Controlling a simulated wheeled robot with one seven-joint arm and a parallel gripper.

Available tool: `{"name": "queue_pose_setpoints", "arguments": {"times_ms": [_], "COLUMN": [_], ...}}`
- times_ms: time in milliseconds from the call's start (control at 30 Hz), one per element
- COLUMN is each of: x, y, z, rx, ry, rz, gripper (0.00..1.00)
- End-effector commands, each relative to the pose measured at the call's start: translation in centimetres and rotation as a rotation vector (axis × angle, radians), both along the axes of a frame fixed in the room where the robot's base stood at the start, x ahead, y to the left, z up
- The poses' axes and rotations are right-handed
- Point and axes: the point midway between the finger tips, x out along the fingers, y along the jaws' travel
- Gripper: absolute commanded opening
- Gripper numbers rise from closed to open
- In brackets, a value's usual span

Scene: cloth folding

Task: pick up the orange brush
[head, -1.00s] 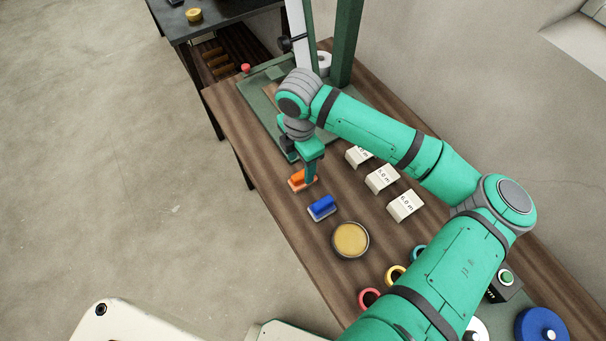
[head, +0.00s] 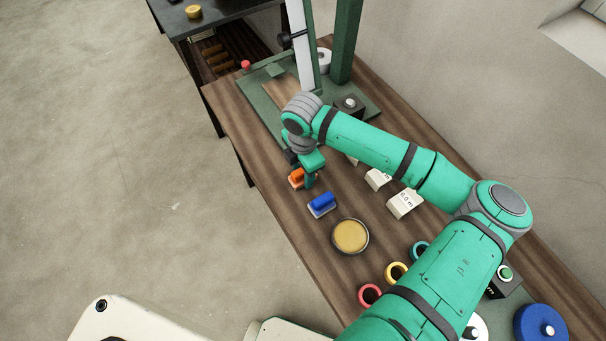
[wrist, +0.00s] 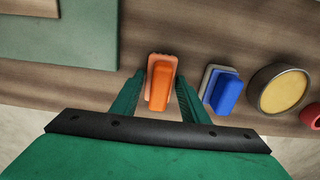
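The orange brush (head: 296,178) lies on the wooden table near its left edge, partly covered by my gripper in the head view. In the wrist view, the orange brush (wrist: 160,85) lies between my two green fingers, its orange handle on a paler base. My gripper (wrist: 160,80) is open, with a finger on each side of the brush and a narrow gap visible beside the handle. In the head view, my gripper (head: 308,181) is low, right beside the brush. I cannot tell how far above the tabletop the fingertips are.
A blue brush (head: 321,204) lies close by, just right of my right finger in the wrist view (wrist: 224,90). Beyond it is a round yellow-topped dish (head: 350,236). White labelled blocks (head: 404,204) stand to the right. A green stand base (head: 262,99) lies behind.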

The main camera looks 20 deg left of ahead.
Motion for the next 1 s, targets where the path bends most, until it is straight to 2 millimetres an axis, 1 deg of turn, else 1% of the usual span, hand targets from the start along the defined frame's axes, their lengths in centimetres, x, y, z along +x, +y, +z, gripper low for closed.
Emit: {"name": "queue_pose_setpoints", "arguments": {"times_ms": [33,67,100,400,567,667,767,867,1000], "x": [0.0,0.0,0.0,0.0,0.0,0.1,0.1,-1.3,-3.4], "y": [0.0,0.0,0.0,0.0,0.0,0.0,0.0,-1.0,-2.3], "z": [0.0,0.0,0.0,0.1,0.8,1.8,3.3,5.0,8.0], "rx": [0.0,0.0,0.0,0.0,0.0,0.0,0.0,0.001,0.003], "ry": [0.0,0.0,0.0,0.0,-0.001,-0.001,-0.002,-0.002,-0.003], "rz": [0.0,0.0,0.0,0.0,0.0,0.0,0.0,0.001,0.001], "gripper": [0.28,0.2,0.11,0.1,0.1,0.1,0.1,0.1,0.1]}}
